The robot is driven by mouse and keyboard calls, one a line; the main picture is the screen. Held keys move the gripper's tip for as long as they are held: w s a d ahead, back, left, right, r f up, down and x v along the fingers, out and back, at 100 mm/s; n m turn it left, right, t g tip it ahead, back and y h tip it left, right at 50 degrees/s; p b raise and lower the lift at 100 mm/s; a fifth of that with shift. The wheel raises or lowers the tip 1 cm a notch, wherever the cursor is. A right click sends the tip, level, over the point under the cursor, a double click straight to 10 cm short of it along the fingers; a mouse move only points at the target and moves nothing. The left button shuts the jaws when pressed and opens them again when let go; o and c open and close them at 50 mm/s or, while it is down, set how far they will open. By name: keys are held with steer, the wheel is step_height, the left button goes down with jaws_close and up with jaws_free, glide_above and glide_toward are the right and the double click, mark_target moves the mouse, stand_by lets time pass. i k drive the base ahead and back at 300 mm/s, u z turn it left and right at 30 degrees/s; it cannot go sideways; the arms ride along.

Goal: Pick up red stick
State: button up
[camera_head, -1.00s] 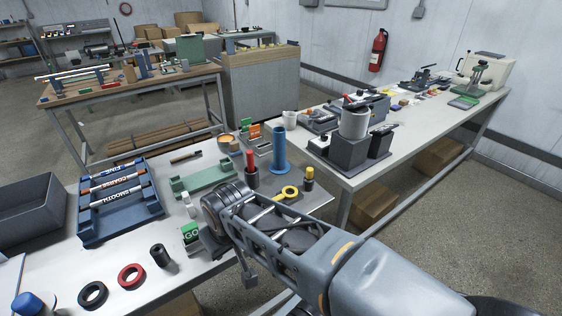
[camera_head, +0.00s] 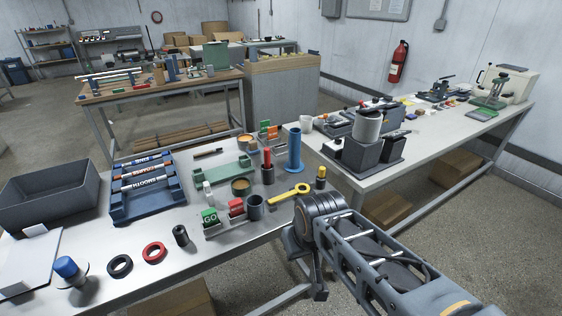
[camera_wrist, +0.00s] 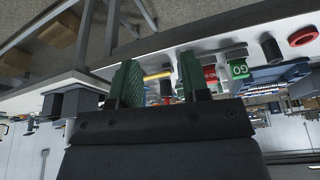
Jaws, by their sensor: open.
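The red stick (camera_head: 267,158) stands upright in a dark round holder (camera_head: 268,175) on the near table, left of a tall blue cylinder (camera_head: 294,152). My gripper is open and empty in the wrist view (camera_wrist: 160,72), its two green fingers apart. Between and beyond the fingers a yellow tool (camera_wrist: 158,76) shows, with a small red piece (camera_wrist: 166,88) that looks like the stick, partly hidden. In the head view my arm's end hangs off the table's front right edge, clear of the stick.
The yellow ring-ended tool (camera_head: 289,195) and a yellow-topped black piece (camera_head: 321,177) lie near the table's right end. A grey bin (camera_head: 50,200) is at left.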

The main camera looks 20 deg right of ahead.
mark_target(266, 150)
steer(key=z, duration=0.05)
steer(key=i, duration=0.5)
steer(key=z, duration=0.05)
steer(key=k, duration=0.6)
steer(key=u, duration=0.95)
steer(key=i, duration=0.5)
steer(key=u, duration=0.25)
steer(key=k, duration=0.35)
steer(key=z, duration=0.9)
steer(key=i, duration=0.45)
steer(key=u, duration=0.5)
